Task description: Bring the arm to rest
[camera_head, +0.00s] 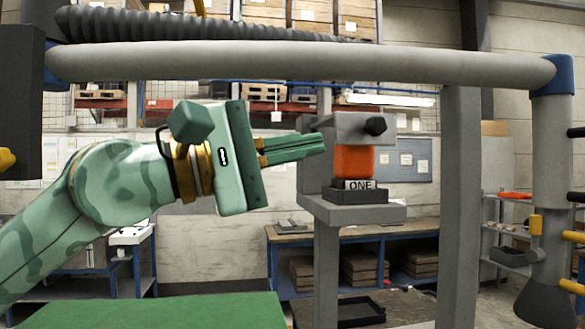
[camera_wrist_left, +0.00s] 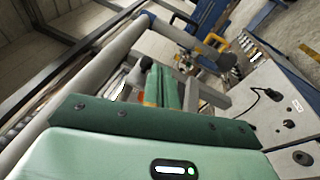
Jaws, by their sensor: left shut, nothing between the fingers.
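A long grey boom arm (camera_head: 300,62) runs level across the upper head view, with a blue joint (camera_head: 562,75) at its right end. From that joint a grey tube (camera_head: 552,150) hangs down to a dark cone-shaped end (camera_head: 545,300), with yellow handles (camera_head: 535,224) beside it. My left gripper (camera_head: 322,144) is shut and empty, below the boom and pointing right. Its tips overlap the left edge of a grey bracket in the picture; I cannot tell whether they touch. Its green fingers also show in the left wrist view (camera_wrist_left: 162,85). My right gripper is not in view.
A grey stand (camera_head: 325,250) carries a bracket (camera_head: 345,127) with a black knob, an orange block (camera_head: 353,161) and a dark holder marked ONE (camera_head: 358,196). A grey post (camera_head: 460,200) stands right of it. A green surface (camera_head: 160,312) lies below my arm.

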